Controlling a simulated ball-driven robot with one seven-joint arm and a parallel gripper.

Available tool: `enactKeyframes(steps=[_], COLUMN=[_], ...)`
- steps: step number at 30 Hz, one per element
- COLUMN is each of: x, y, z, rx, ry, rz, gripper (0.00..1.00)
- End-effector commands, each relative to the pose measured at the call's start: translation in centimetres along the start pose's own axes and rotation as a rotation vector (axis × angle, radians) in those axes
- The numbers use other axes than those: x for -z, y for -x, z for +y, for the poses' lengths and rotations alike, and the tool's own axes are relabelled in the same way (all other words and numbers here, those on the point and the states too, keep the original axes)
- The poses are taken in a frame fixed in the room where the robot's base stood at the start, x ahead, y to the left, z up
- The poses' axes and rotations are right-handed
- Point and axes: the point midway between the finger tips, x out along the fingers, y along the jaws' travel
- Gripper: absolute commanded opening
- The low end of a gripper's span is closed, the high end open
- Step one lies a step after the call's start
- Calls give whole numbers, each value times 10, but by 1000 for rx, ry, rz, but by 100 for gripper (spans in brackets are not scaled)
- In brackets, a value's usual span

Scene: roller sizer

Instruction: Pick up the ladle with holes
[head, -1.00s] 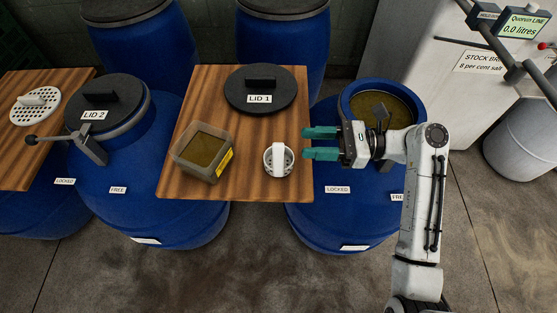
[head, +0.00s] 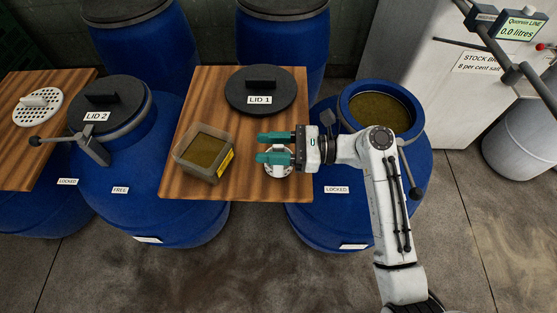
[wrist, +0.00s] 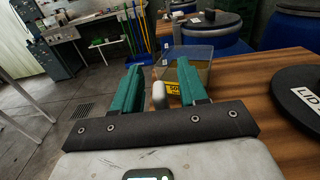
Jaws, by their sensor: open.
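The ladle with holes (head: 279,171) is a small white perforated cup with an upright handle, standing on the wooden board between the square tub and the board's right edge. My gripper (head: 262,147) is open, its two teal fingers pointing left above the ladle and hiding part of it. In the wrist view, the white top of the handle (wrist: 158,96) shows between the two open fingers (wrist: 160,78). I cannot tell whether the fingers touch it.
A square tub of brownish contents (head: 206,152) stands left of the ladle, just beyond my fingertips. The black LID 1 (head: 260,84) lies behind on the board (head: 250,190). An open blue barrel (head: 355,215) stands to the right. A white perforated disc (head: 37,107) lies far left.

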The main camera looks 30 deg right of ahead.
Motion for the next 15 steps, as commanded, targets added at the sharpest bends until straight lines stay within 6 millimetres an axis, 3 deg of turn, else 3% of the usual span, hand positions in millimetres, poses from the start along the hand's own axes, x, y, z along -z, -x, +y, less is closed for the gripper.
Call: enactKeyframes(steps=[3,15], x=[0,0], y=[0,0], z=[0,0], rx=[0,-1], ry=[0,0], rz=[0,0], gripper=[41,2])
